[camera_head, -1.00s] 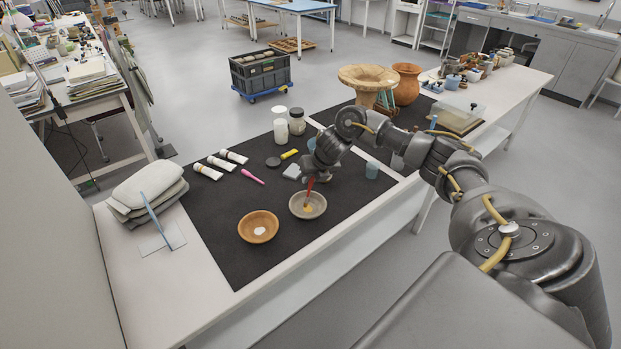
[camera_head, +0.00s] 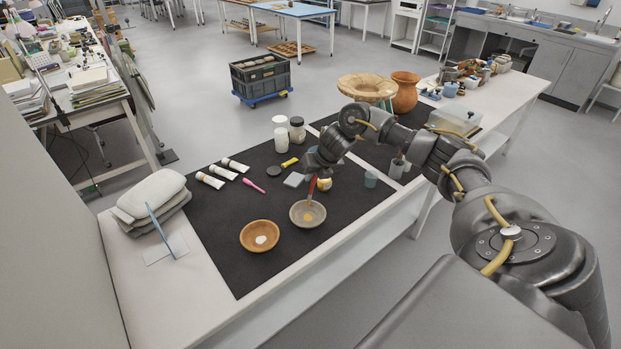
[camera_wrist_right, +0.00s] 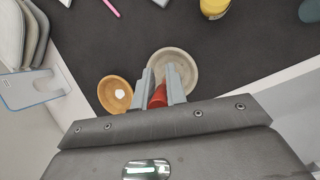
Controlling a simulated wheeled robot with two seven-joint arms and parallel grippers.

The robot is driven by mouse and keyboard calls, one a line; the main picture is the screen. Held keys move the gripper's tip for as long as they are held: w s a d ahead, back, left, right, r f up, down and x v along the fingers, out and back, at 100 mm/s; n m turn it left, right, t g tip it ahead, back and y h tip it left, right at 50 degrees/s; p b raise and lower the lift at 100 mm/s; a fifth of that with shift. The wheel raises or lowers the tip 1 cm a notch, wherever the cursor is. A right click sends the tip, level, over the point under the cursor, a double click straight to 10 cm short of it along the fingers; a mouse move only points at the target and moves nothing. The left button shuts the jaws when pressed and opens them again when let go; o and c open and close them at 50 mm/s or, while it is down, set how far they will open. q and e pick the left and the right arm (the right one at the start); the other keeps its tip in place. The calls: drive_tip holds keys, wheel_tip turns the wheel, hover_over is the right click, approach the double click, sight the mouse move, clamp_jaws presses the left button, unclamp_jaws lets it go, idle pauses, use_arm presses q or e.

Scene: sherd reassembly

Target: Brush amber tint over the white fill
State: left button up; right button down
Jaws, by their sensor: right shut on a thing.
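A terracotta-orange bowl (camera_head: 246,243) lies on the black mat with a white patch, the fill (camera_head: 261,239), inside it. Right of it is a grey bowl (camera_head: 297,222) with a little amber tint (camera_head: 307,217) in it. My right gripper (camera_head: 318,175) is above the grey bowl, shut on a brush with a red handle (camera_head: 312,187). The brush points down into or over the grey bowl; whether its tip touches the tint is not clear. In the right wrist view the red handle (camera_wrist_right: 158,96) sits between the fingers, with the orange bowl (camera_wrist_right: 108,105) to the left. My left gripper is not in view.
Grey cushions (camera_head: 150,197) and a blue upright plate (camera_head: 160,228) stand at the left.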

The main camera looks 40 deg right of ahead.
drive_tip(key=d+r, duration=0.1)
drive_tip(key=d, duration=0.5)
drive_tip(key=shift+r+b, duration=0.4)
drive_tip(key=shift+s, duration=0.1)
